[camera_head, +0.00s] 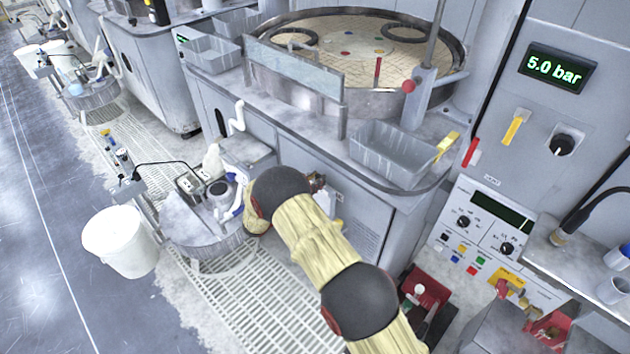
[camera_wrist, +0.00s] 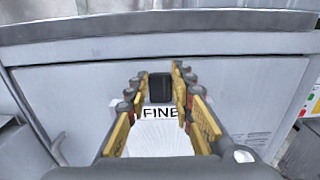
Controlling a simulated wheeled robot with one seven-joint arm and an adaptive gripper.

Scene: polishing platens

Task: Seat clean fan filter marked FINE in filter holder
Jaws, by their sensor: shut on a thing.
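My gripper (camera_wrist: 158,88) is shut on the fan filter marked FINE (camera_wrist: 160,140) in the wrist view. The filter looks white, with black FINE lettering facing the camera and a dark block (camera_wrist: 160,89) between the fingertips. The yellow-padded fingers stand on either side. In the head view, my arm hides most of the gripper (camera_head: 318,186), which is in front of the polishing machine's grey cabinet, and I cannot make out the filter there. I cannot clearly pick out the filter holder in either view.
The grey cabinet front (camera_wrist: 70,90) lies ahead, below a projecting worktop edge (camera_wrist: 190,20). A grey bin (camera_head: 392,150) stands on the worktop beside the round platen (camera_head: 340,60). A round-topped stand (camera_head: 190,225) and white bucket (camera_head: 120,242) are at left. Floor grating (camera_head: 255,305) lies below.

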